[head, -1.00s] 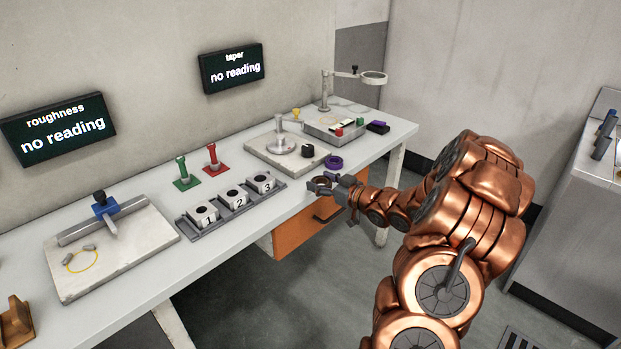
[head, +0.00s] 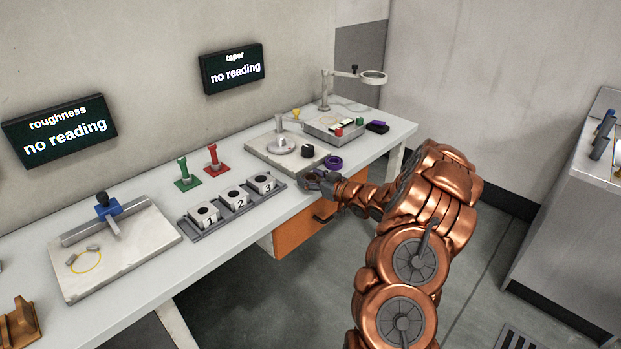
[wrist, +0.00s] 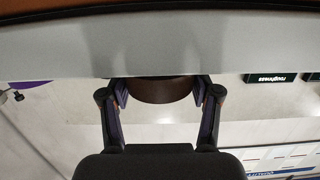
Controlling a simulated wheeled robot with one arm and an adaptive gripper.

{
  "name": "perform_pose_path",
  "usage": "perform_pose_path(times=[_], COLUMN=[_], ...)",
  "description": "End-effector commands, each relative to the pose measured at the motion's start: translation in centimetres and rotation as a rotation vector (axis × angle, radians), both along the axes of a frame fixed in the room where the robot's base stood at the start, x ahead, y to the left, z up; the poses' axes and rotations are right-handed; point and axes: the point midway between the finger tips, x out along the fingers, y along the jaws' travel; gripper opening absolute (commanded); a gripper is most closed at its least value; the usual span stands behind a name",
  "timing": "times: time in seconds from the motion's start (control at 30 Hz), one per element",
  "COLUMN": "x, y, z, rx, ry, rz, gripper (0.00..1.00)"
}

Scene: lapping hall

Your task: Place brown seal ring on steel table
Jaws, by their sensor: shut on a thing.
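In the head view the ring is small and dark between the fingers. A grey metal-looking bench (head: 560,190) stands at the right. I cannot tell by look alone which one is the steel table.
Three numbered blocks sit in a grey rack (head: 215,228) left of my gripper. Green (head: 186,181) and red (head: 214,168) handled gauges stand behind it. A stone plate (head: 110,265) lies further left. An orange drawer (head: 300,230) hangs below the table. Open floor separates table and bench.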

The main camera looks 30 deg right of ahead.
Motion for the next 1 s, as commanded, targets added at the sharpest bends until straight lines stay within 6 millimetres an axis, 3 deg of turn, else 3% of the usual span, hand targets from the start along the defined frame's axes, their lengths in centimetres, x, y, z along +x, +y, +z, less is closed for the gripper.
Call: perform_pose_path(times=[0.5, 0.53, 0.73, 1.0], x=[0.01, 0.02, 0.00, 0.00], y=[0.01, 0.03, 0.01, 0.01], z=[-0.80, -0.72, -0.70, -0.71], rx=[-0.001, -0.001, -0.001, -0.001], ry=[-0.001, -0.001, -0.001, -0.001], rz=[0.000, 0.000, 0.000, 0.000], gripper=[0.26, 0.65, 0.86, 0.87])
